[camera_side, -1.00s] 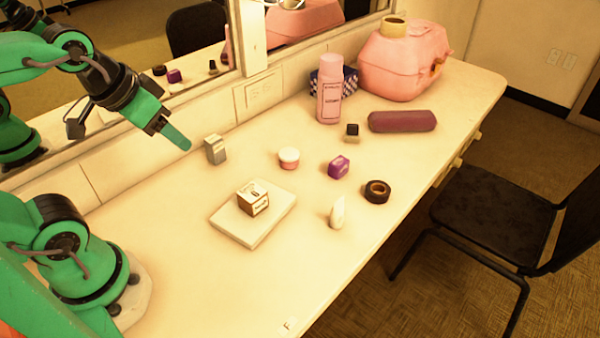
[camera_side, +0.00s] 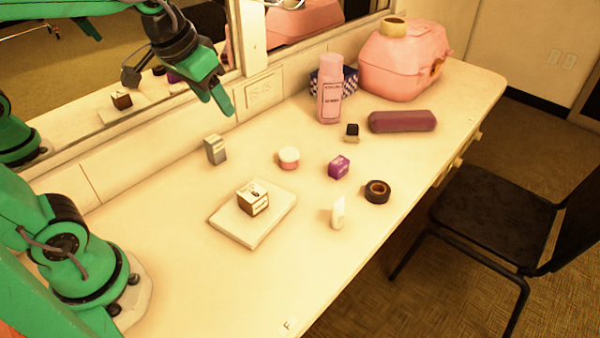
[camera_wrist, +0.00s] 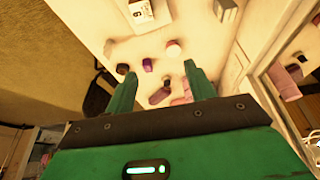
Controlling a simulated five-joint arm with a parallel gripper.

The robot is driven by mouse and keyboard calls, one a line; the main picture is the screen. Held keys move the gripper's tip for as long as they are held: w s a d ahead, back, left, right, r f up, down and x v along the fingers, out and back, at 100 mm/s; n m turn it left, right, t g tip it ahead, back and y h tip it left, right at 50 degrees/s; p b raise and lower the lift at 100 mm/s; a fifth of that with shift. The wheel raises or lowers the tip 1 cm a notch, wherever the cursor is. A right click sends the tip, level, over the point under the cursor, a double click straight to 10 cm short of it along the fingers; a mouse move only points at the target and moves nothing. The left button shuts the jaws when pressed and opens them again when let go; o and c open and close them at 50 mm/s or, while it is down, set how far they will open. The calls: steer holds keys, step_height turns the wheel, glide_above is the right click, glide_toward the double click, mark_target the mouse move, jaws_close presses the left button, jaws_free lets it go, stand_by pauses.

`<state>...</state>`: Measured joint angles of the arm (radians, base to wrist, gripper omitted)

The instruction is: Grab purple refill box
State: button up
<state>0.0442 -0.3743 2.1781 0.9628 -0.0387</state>
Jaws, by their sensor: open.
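The purple refill box (camera_side: 339,167) stands on the table, right of the middle in the side view, between a small pink jar and a black tape roll. In the wrist view the purple box (camera_wrist: 147,65) shows small, between my two fingertips in the picture but well beyond them. My gripper (camera_side: 220,103) is high above the back of the table by the mirror, left of the box and apart from it. In the wrist view my gripper (camera_wrist: 160,69) has its fingers spread, with nothing between them.
Near the box are the pink jar (camera_side: 289,158), tape roll (camera_side: 377,191), white tube (camera_side: 337,212) and a small black-capped bottle (camera_side: 352,132). A grey box (camera_side: 215,149), a boxed item (camera_side: 252,198) on a pale slab (camera_side: 238,229), a pink bottle (camera_side: 329,98) and a maroon pouch (camera_side: 402,121) stand around.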

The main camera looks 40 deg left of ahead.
steer(key=w+d+f+g, duration=0.1)
steer(key=w+d, duration=0.1)
steer(key=w, duration=0.7)
steer(key=g, duration=0.3)
glide_above(339, 161)
steer(key=f, duration=1.7)
steer(key=shift+s+a, duration=0.1)
steer(key=shift+s, duration=0.15)
steer(key=shift+w+d+f, duration=0.2)
steer(key=shift+w+f, duration=0.05)
steer(key=shift+f, duration=4.25)
steer(key=c, duration=1)
steer(key=shift+c, duration=0.2)
steer(key=shift+r, duration=0.2)
